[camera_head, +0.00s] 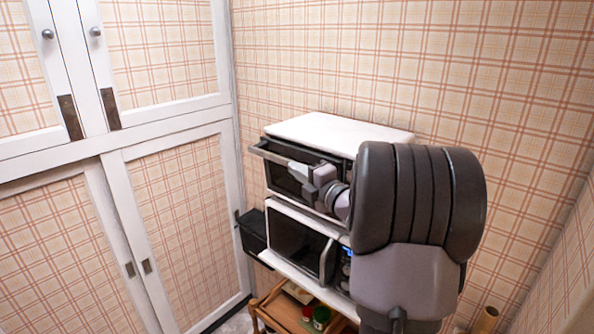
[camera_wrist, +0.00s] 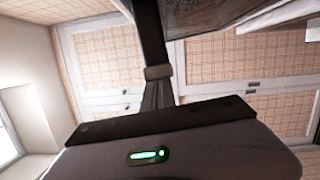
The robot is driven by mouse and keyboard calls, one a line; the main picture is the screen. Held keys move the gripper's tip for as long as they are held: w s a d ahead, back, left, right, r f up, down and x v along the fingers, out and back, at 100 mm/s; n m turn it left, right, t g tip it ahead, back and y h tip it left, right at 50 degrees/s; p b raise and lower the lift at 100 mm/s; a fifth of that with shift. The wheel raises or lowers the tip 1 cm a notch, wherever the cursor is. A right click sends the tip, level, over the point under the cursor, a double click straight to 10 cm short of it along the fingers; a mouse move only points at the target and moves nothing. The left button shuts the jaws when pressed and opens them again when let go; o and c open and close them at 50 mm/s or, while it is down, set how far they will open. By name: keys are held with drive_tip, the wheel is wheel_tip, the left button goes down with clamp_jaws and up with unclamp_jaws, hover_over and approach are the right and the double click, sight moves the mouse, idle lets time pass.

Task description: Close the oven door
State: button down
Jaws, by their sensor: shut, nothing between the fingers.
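The oven (camera_head: 340,132) is the upper of two stacked appliances in the head view, with a white top and a dark front. Its dark door (camera_head: 282,182) has a bar handle (camera_head: 272,153) along the upper edge, standing out from the front. The right part of the door is hidden behind my arm, and I cannot tell how far ajar it is. My gripper (camera_head: 298,168) is shut and empty, its tips pointing left at the door just below the handle. Contact is unclear. In the wrist view the gripper's narrow fingers (camera_wrist: 158,85) show beside a dark bar.
A dark bin (camera_head: 252,232) hangs at the left. White-framed plaid cupboards (camera_head: 170,195) line the left wall. My arm blocks the right side of the appliances.

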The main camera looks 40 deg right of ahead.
drive_tip(key=d+r+p, duration=0.1)
drive_tip(key=p, duration=0.2)
drive_tip(key=d+r+m+p, duration=0.1)
drive_tip(key=p, duration=0.3)
drive_tip(key=shift+w+d+m+p, duration=0.15)
drive_tip(key=shift+m+p, duration=0.15)
drive_tip(key=shift+f, duration=0.25)
